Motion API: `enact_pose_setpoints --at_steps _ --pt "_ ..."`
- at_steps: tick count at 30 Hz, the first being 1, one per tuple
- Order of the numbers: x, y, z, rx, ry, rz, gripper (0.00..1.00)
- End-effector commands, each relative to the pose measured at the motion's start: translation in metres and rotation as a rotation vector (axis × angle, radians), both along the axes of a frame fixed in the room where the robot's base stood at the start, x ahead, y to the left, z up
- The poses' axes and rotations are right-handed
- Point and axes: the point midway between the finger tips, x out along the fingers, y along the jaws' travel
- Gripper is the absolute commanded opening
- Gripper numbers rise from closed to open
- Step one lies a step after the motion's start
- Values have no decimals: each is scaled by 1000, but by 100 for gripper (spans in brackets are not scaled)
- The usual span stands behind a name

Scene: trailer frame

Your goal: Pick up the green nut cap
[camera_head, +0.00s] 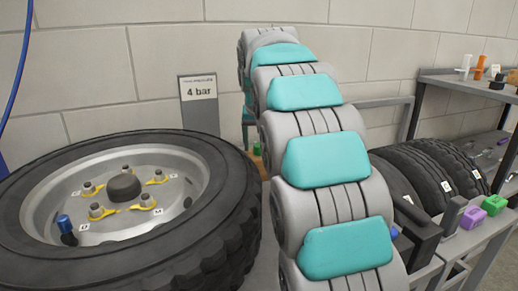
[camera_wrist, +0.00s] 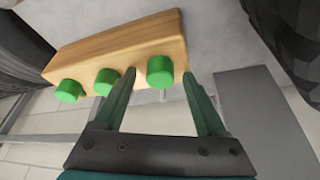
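In the wrist view three green nut caps stick out from a wooden block (camera_wrist: 120,45): a left one (camera_wrist: 68,91), a middle one (camera_wrist: 105,81) and a right one (camera_wrist: 160,71). My gripper (camera_wrist: 159,76) is open, with its two green fingers pointing at the block. The right cap appears between the fingertips, with a gap on each side. I cannot tell how deep it sits between them. The left and middle caps lie left of the left finger. In the head view a small green cap (camera_head: 256,149) shows beside my arm, which hides most of the block and the gripper.
A large tyre (camera_head: 225,200) with a grey wheel rim (camera_head: 45,195) lies at the left. Behind it stands a "4 bar" sign (camera_head: 199,92). At the right are upright tyres (camera_head: 440,165), a shelf (camera_head: 455,82), and a green block (camera_head: 494,204) and a purple block (camera_head: 472,217) on a rail.

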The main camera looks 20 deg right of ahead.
Motion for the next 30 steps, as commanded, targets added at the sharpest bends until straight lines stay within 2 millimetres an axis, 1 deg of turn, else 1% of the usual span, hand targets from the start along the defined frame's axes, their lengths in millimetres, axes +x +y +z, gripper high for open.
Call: enact_pose_setpoints --at_steps 1,2,19,30 --pt "0 0 0 0 0 0 68" --pt "0 0 0 0 0 0 64" --pt "0 0 0 0 0 0 0" --pt "0 0 1 0 0 0 0"
